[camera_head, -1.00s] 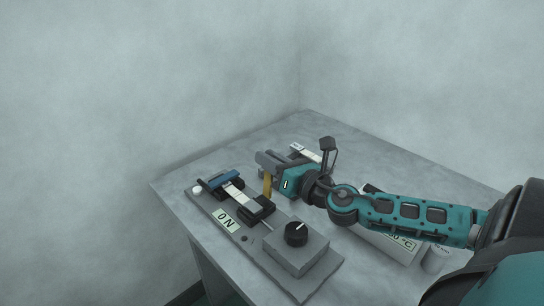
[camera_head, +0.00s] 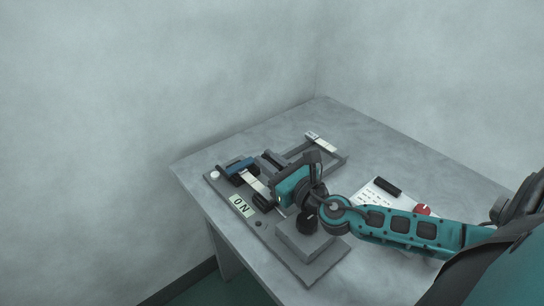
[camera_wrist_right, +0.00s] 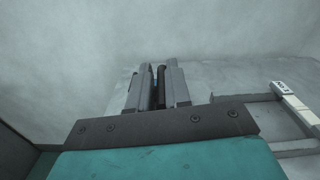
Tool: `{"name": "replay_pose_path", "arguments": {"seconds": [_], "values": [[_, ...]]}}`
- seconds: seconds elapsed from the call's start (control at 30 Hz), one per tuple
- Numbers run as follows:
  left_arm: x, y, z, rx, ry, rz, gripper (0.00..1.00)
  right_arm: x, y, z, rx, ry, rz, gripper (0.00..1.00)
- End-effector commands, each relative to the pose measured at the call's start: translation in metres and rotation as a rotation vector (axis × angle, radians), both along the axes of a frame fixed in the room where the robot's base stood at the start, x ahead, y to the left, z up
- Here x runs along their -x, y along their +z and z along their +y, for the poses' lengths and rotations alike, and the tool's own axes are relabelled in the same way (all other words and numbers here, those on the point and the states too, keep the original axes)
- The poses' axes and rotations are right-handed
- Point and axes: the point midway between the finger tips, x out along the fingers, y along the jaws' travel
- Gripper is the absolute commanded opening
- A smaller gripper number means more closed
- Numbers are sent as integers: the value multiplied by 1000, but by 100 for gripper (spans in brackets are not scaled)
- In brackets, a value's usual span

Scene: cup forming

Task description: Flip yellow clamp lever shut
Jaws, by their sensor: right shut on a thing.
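The yellow clamp lever does not show now; my right gripper and wrist cover the place where it stood. My right gripper (camera_head: 278,198) is beside the dark clamp block (camera_head: 263,202) on the grey base plate (camera_head: 272,240). In the right wrist view its two grey fingers (camera_wrist_right: 158,86) have a narrow dark piece between them, whose colour does not identify it. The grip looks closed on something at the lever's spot. A white strip (camera_head: 256,185) runs from the clamp block to a blue part (camera_head: 240,166). My left gripper is out of view.
A grey box (camera_head: 303,241) with a dark knob (camera_head: 307,224) stands close below my right wrist. A grey frame (camera_head: 330,161) with a white label piece (camera_head: 321,142) lies behind. A white panel (camera_head: 369,200) with a red knob (camera_head: 422,209) is right. The table's far right is clear.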

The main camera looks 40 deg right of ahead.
Motion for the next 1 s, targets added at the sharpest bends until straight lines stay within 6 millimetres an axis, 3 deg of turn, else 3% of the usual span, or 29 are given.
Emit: {"name": "replay_pose_path", "arguments": {"seconds": [0.4,0.43,0.67,1.0], "values": [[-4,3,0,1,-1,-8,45,-1,2,0,13,-1,-6,0],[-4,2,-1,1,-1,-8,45,-1,2,0,13,-1,-6,20],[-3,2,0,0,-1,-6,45,0,1,0,11,-1,-5,42],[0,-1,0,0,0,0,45,3,0,0,9,0,-2,43]]}}
